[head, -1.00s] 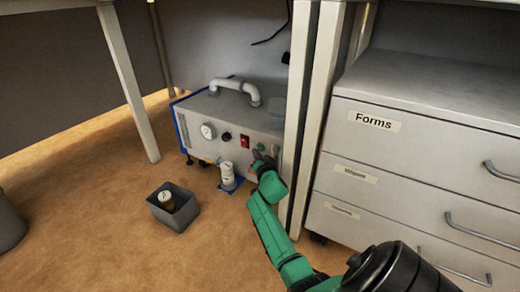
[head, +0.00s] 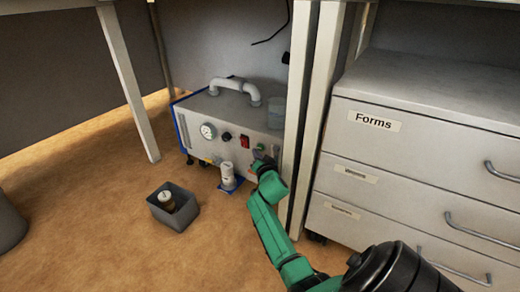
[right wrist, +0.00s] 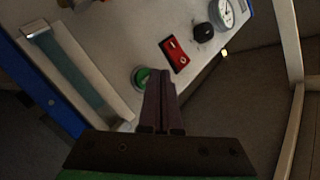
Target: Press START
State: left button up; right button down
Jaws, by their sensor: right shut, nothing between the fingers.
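A grey box-shaped machine (head: 228,108) with a pipe-like handle stands on the floor under the bench. Its front panel carries a round gauge, a black knob, a red switch (head: 244,141) and a small green button (head: 261,147). No START lettering is readable. My right gripper (head: 260,158) is in front of the panel near the green button. In the right wrist view, the shut, empty fingers (right wrist: 160,76) are just beside the green button (right wrist: 141,77), partly overlapping its edge. I cannot tell whether they touch it. The red switch (right wrist: 175,53) lies beyond. My left gripper is out of view.
A white bottle (head: 228,174) stands on a blue pad before the machine. A grey bin (head: 174,218) holding a brown-and-white item is on the floor. A bench leg (head: 298,110) and the Forms drawer cabinet (head: 400,150) stand close to the right.

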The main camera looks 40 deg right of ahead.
dwell(0.4)
jog(key=shift+d, duration=0.15)
jog(key=shift+w+d, duration=0.1)
jog(key=shift+d, duration=0.2)
jog(key=shift+w+d, duration=0.15)
jog(key=shift+d, duration=0.1)
dwell(0.5)
jog(key=shift+d, duration=0.3)
jog(key=shift+a, duration=0.1)
jog(key=shift+s+a+p, duration=0.4)
jog(key=shift+a+p, duration=0.05)
jog(key=shift+a, duration=0.25)
